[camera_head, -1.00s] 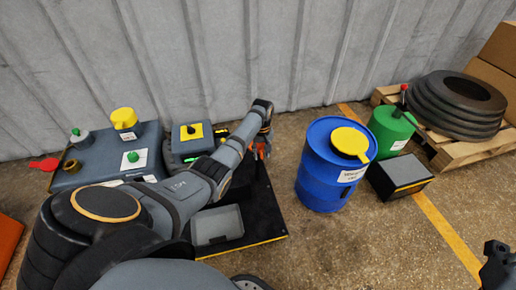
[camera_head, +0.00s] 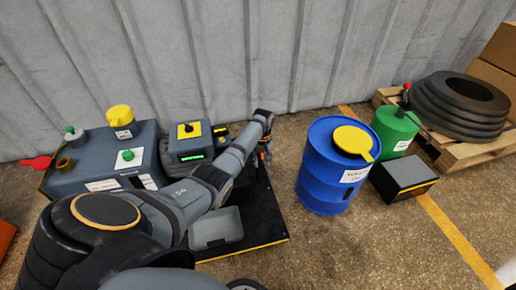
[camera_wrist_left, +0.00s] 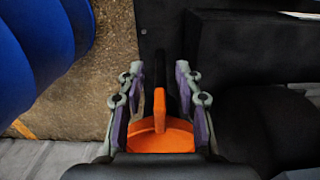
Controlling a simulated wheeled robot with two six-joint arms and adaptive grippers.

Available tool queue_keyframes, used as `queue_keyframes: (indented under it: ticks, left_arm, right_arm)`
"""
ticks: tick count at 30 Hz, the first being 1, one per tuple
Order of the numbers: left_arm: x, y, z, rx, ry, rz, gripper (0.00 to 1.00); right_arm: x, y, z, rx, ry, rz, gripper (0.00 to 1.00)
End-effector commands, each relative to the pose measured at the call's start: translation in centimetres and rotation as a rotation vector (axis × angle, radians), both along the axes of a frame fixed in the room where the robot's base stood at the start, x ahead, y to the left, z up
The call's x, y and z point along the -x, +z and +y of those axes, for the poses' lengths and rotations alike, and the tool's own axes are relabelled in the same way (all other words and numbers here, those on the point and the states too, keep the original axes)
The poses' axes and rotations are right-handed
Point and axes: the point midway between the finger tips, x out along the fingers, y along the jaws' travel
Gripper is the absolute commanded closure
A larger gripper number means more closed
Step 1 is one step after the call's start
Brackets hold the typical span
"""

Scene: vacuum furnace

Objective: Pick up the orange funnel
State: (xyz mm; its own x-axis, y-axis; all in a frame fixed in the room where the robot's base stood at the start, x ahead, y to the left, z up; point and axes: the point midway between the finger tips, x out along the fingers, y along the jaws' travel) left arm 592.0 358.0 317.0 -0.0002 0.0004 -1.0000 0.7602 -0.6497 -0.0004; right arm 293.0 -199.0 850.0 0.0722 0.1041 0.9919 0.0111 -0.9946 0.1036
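The orange funnel (camera_wrist_left: 165,135) shows in the left wrist view, with an upright orange tab between the fingers. My left gripper (camera_wrist_left: 158,80) is open, with a finger on each side of the tab and visible gaps to it. The funnel's lower part is hidden behind the gripper body. In the head view my left gripper (camera_head: 264,152) points down by the back right of the black platform. Only a small bit of orange shows there. My right gripper is not in view.
A blue drum (camera_head: 322,185) with a yellow lid stands right of the platform (camera_head: 262,215). A grey tray (camera_head: 216,228) lies on the platform. A grey tank (camera_head: 100,160) and a grey device (camera_head: 190,146) stand left. A green can (camera_head: 392,130) and a pallet are at right.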

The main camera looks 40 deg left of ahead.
Motion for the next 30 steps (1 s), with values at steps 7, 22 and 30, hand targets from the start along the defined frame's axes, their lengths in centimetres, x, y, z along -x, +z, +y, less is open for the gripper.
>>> queue_keyframes:
  ticks: [7, 22, 30]
  left_arm:
    - [0.0, 0.0, 0.0, 0.000, 0.000, 0.000, 1.00]
    - [0.0, 0.0, 0.0, 0.000, 0.000, 0.000, 1.00]
    - [-0.1, 1.9, 0.0, 0.000, 0.000, -0.003, 1.00]
  right_arm:
    - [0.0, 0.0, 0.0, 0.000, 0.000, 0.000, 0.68]
    - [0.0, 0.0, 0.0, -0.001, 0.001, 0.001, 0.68]
    - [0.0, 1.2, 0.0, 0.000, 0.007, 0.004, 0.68]
